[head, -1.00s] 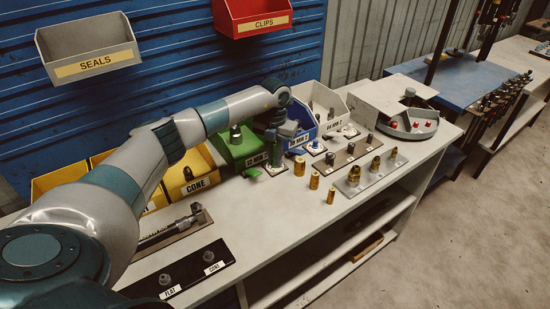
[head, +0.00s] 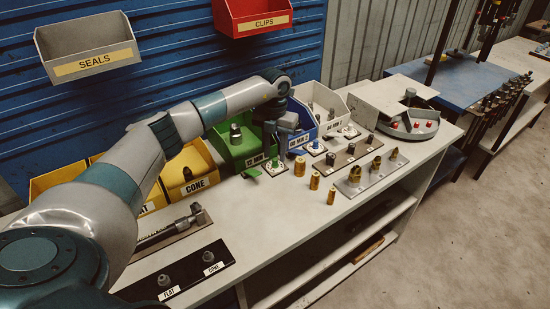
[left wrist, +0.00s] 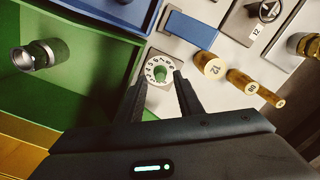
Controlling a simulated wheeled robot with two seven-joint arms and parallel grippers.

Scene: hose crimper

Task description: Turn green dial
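In the left wrist view the dial (left wrist: 159,72) shows a round green knob inside a white ring with black numbers. My left gripper (head: 271,143) is above the dial. In the left wrist view its two dark fingers (left wrist: 160,88) are spread apart and empty, with the dial showing beyond and between their tips. They appear clear of the knob. My right gripper is not in view.
The green bin (head: 223,157), blue bin (head: 300,139) and white bin (head: 337,107) stand behind the dial. The front bench top (head: 270,222) is clear.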

